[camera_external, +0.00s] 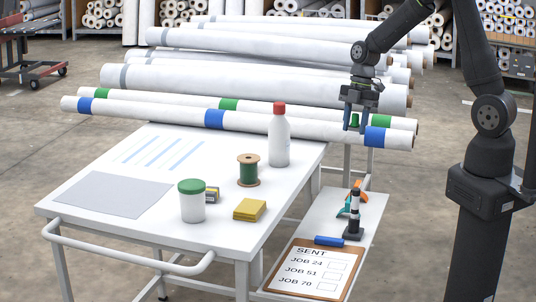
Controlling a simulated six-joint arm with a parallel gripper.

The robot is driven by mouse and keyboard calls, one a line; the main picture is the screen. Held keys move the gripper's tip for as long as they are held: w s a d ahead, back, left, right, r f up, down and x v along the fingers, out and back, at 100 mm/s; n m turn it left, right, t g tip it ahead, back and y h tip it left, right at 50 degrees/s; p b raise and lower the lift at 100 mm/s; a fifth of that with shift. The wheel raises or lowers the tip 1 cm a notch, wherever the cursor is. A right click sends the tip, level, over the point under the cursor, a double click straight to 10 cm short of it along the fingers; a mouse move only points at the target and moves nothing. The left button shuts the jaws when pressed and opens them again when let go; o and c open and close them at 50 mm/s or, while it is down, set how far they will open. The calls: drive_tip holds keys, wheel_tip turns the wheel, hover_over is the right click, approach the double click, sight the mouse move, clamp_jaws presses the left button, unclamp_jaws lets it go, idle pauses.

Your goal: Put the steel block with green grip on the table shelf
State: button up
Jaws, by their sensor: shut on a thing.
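My gripper (355,124) is at the upper right, pointing down, in front of the white rolls and above the far end of the side shelf. It is shut on a small green part, which I take to be the grip of the steel block (354,120). The steel part of the block is hard to make out at this size. The table shelf (318,226) is the low white board along the table's right side. The white table (130,205) stands to its left.
The table holds a red-capped bottle (279,140), spool (248,170), green-lidded jar (192,204) and yellow pad (250,210). Long rolls (260,85) lie behind.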

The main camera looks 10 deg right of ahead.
wheel_tip(320, 180, down, 14)
drive_tip(key=shift+f, duration=0.1)
drive_tip(key=shift+a+f, duration=0.15)
drive_tip(key=shift+f, duration=0.1)
hover_over(323, 237)
drive_tip(key=d, duration=0.1)
drive_tip(key=f, duration=0.7)
drive_tip(key=shift+w, duration=0.3)
drive_tip(key=shift+f, duration=1.95)
drive_tip(key=shift+f, duration=0.1)
drive_tip(key=o, duration=1)
drive_tip(key=shift+o, duration=0.2)
drive_tip(key=v, duration=1.2)
